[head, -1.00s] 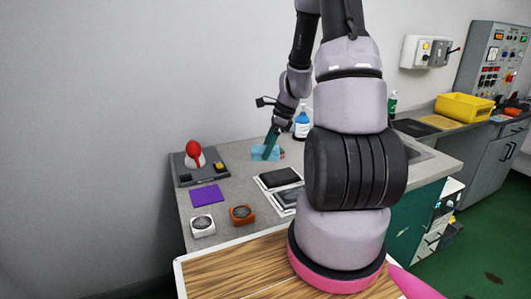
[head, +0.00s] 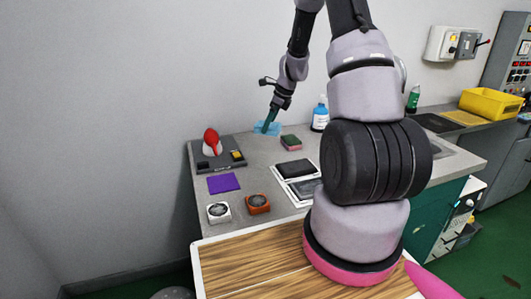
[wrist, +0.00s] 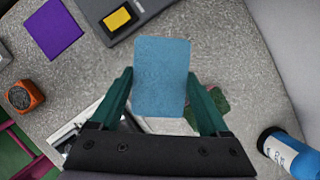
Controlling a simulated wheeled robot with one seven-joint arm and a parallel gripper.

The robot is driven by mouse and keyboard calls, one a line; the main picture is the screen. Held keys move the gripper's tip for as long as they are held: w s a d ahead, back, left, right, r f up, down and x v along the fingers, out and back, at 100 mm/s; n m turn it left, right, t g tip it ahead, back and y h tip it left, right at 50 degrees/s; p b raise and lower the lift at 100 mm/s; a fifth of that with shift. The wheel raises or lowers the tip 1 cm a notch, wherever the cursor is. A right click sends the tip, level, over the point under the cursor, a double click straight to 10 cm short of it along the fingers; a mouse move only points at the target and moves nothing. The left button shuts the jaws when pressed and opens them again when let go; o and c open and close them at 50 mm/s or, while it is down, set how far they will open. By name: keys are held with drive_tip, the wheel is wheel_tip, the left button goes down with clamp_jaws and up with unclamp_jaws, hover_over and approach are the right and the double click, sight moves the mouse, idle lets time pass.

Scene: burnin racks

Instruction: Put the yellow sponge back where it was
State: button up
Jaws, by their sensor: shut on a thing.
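My gripper (head: 265,124) is shut on a flat light-blue sponge-like block (head: 273,128), above the back part of the grey counter. In the wrist view the blue block (wrist: 161,75) lies between the green fingertips (wrist: 162,92). A small yellow block (wrist: 118,18), perhaps the yellow sponge, sits in a dark recess of a grey tray (wrist: 150,10). In the head view the yellow block (head: 236,155) is at the tray's right, apart from my gripper. A green and pink sponge (head: 291,142) lies right of my gripper, partly hidden in the wrist view.
A red-topped white thing (head: 212,142) stands on the tray. A purple square (head: 223,183), a white and an orange block (head: 258,203), and black pads (head: 295,169) lie in front. A blue bottle (head: 320,114) stands at the right. The counter between tray and pads is clear.

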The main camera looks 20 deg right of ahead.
drive_tip(key=w, duration=0.2)
drive_tip(key=w+m, duration=0.1)
drive_tip(key=shift+w+a+f, duration=0.2)
drive_tip(key=shift+w+a, duration=0.1)
drive_tip(key=shift+a, duration=0.05)
drive_tip(key=f, duration=0.5)
drive_tip(key=shift+w+f, duration=0.2)
drive_tip(key=shift+t, duration=0.3)
drive_tip(key=shift+f, duration=2.05)
drive_tip(key=shift+f, duration=0.2)
drive_tip(key=o, duration=1.2)
drive_tip(key=shift+c, duration=0.2)
drive_tip(key=shift+r, duration=0.1)
